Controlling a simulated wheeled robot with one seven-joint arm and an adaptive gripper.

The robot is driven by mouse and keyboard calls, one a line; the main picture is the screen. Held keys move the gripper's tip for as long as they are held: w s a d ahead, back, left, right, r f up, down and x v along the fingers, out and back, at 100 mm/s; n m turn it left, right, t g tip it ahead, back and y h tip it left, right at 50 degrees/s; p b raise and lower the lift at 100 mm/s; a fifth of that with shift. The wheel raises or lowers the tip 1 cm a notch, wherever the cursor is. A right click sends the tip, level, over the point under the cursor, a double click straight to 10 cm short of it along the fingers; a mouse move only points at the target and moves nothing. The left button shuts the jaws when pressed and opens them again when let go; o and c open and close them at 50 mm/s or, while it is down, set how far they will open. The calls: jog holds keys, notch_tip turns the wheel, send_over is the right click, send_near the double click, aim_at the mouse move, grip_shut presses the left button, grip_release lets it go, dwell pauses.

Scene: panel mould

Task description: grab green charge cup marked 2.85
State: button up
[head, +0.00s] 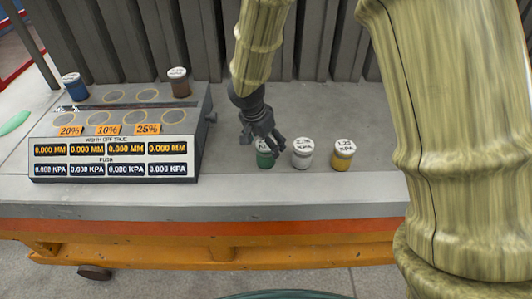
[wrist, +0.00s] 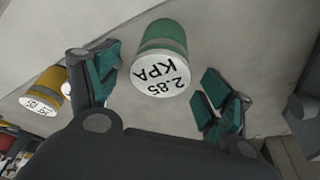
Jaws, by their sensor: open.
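The green charge cup (wrist: 165,40) has a white lid marked 2.85 KPA and stands on the grey bench. In the wrist view it lies between and just beyond the two teal-padded fingers of my gripper (wrist: 158,93). The gripper is open, with space visible between each finger and the cup. In the head view my gripper (head: 268,143) is right over the green cup (head: 265,160) and hides much of its top.
A white cup (head: 302,154) and a yellow cup (head: 343,156) stand close to the right of the green one. A panel (head: 115,158) with displays is at left, with a blue cup (head: 75,87) and a brown cup (head: 179,83) on it. Grey ribbed panels (head: 320,40) rise behind.

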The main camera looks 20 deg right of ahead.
jog(key=shift+p+x, duration=0.55)
jog(key=shift+x, duration=1.95)
jog(key=shift+c, duration=0.3)
jog(key=c, duration=1.3)
